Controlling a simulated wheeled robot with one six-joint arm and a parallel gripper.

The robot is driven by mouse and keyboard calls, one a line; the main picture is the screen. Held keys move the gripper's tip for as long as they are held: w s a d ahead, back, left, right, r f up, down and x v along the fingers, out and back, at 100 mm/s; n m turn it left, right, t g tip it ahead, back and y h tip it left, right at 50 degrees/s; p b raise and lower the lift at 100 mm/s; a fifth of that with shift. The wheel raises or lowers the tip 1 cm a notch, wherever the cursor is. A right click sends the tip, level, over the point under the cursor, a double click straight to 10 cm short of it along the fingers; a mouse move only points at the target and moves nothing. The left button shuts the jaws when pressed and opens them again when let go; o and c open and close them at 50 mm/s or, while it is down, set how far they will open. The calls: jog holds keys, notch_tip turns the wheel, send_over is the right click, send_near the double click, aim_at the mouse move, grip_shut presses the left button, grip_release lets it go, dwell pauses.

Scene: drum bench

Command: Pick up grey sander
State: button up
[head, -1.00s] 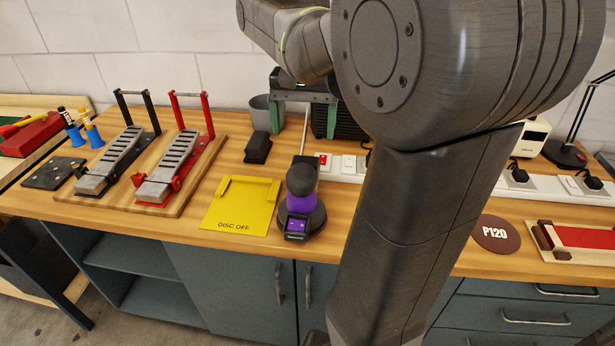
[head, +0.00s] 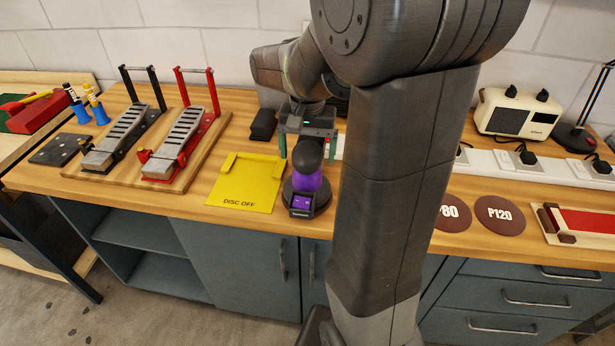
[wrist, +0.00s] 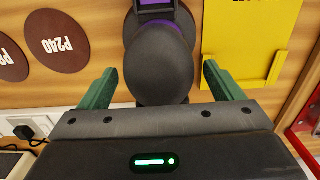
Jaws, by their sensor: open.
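The sander (head: 308,181) stands upright on the bench right of the yellow DISC OFF plate. It has a dark grey rounded head, a purple band and a dark round base with a small purple screen at the front. My gripper (head: 308,148) is open just behind and above it, pointing down. In the wrist view the sander's dark head (wrist: 161,62) lies between the two green fingers, with a gap on each side. I cannot tell how far below the fingertips the head is.
The yellow plate (head: 246,184) lies close on the left. Two clamp-like tools (head: 182,142) stand on a wooden board farther left. My arm hides part of the bench.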

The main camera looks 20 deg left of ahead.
jog(key=shift+f, duration=0.4)
jog(key=shift+c, duration=0.5)
